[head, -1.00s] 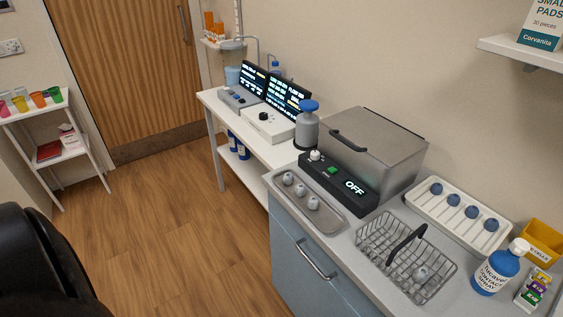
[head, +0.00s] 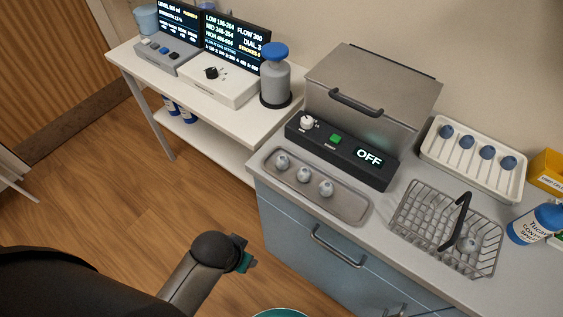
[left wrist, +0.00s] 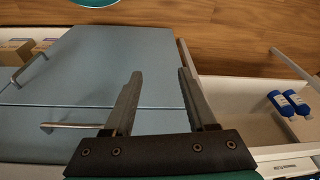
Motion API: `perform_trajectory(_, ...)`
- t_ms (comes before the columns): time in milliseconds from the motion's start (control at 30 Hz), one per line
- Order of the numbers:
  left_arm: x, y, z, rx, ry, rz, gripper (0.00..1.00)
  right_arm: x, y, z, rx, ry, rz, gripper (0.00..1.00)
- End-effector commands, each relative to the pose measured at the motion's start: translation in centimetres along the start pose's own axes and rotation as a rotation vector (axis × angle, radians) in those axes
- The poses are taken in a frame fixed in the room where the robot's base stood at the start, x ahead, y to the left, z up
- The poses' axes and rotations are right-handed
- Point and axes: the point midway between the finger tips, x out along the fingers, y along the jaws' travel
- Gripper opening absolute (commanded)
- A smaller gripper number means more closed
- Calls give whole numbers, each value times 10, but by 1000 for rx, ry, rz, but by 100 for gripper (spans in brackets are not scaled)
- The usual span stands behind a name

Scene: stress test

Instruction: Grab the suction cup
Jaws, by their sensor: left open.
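Three grey bulb-shaped pieces (head: 304,174), which look like suction cups, sit in a metal tray (head: 350,211) at the counter's front left in the head view. Several blue-topped ones (head: 487,152) sit on a white rack (head: 433,157). I cannot tell which one the task means. My left gripper (left wrist: 160,74) is open and empty in the left wrist view, over the blue cabinet front (left wrist: 100,60). No suction cup shows in that view. My right gripper is out of view.
A steel lidded bath (head: 372,85) with a black panel reading OFF stands behind the tray. A blue-capped bottle (head: 275,80) and display units (head: 215,85) stand on the white table at left. Floor before the cabinet is open.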

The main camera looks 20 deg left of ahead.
Motion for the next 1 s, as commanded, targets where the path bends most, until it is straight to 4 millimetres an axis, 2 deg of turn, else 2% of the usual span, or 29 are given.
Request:
perform_trajectory(33,-15,0,-8,-2,14,1,57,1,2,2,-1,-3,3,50)
perform_trajectory(267,-75,5,-38,-12,57,27,57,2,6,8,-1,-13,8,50)
perform_trajectory(333,-96,14,-55,-14,82,60,57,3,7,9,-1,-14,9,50)
perform_trajectory(400,-108,27,-72,-15,95,105,57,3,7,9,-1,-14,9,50)
perform_trajectory(800,-126,79,-151,2,54,270,57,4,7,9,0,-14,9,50)
perform_trajectory(1000,-134,81,-188,-18,-33,264,57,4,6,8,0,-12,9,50)
